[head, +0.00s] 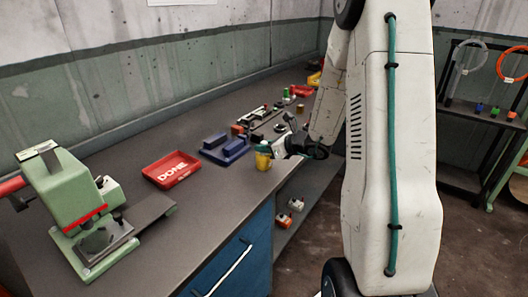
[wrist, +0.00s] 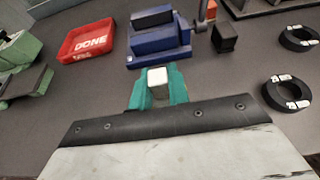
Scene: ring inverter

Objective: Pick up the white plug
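A small block with a white top, which looks like the white plug (wrist: 158,76), sits between the teal fingers of my gripper (wrist: 158,90) in the wrist view. The fingers press close on its left and right sides, and its lower part is hidden. In the head view my gripper (head: 266,151) is over the front part of the workbench, right of the blue block fixture. A yellow piece (head: 263,162) shows at the fingertips there; I cannot tell what it is. The plug cannot be made out clearly in the head view.
The blue fixture (wrist: 160,42) stands just beyond the gripper. A red tray marked DONE (head: 170,169) and a green press (head: 78,208) are to the left. Two dark rings with white parts (wrist: 288,92) (wrist: 298,38) lie at right. The bench front (head: 215,215) is clear.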

